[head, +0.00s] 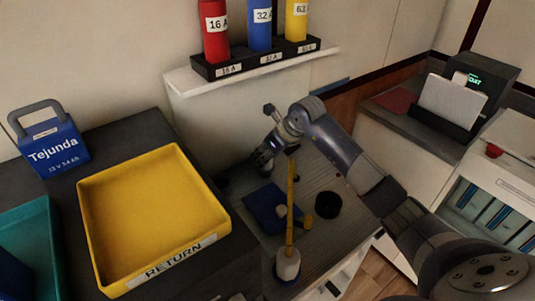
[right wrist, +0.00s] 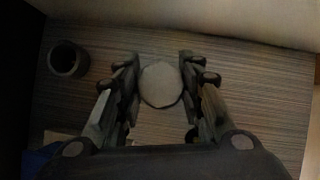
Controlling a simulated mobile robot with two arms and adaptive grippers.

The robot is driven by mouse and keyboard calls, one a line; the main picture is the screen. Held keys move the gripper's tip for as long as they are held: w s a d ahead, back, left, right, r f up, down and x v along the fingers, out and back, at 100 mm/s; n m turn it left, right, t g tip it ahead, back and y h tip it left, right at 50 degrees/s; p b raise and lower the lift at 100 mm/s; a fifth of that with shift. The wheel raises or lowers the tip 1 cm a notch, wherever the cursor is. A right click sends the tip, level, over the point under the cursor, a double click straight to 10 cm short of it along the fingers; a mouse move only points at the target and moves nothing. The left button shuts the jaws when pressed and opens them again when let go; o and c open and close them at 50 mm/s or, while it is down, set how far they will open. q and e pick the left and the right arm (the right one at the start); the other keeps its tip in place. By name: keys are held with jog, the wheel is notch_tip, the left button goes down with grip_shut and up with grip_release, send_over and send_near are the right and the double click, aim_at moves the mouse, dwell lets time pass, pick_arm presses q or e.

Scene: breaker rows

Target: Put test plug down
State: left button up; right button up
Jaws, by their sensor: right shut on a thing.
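My right gripper (head: 265,158) is over the grey worktop at the centre of the head view. In the right wrist view its two fingers (right wrist: 160,90) are shut on the test plug (right wrist: 160,84), whose round, pale grey end shows between them. The fingers hide most of the plug's sides. In the head view a thin yellow rod (head: 291,205) runs down from near the gripper to a white and blue foot (head: 288,264). I cannot tell whether the rod belongs to the plug. My left gripper is not in view.
A black cup (head: 327,204) and a blue flat thing (head: 265,206) are on the worktop (head: 335,238). A yellow RETURN tray (head: 150,215) stands empty at left, beside a blue Tejunda battery (head: 52,150). Red, blue and yellow cylinders stand in a black rack (head: 255,58) behind.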

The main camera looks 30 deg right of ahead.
jog(key=shift+a+f, duration=0.1)
jog(key=shift+a, duration=0.25)
jog(key=o, duration=1.1)
jog(key=shift+c, duration=0.2)
jog(key=shift+o, duration=0.5)
jog(key=shift+d, duration=0.15)
jog(key=shift+s+r, duration=0.1)
jog(key=shift+r, duration=0.35)
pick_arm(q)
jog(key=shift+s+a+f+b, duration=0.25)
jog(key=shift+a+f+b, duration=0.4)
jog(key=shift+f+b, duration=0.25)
pick_arm(e)
jog(key=v, duration=1.1)
jog(key=shift+s+r, duration=0.2)
jog(key=shift+d, duration=0.1)
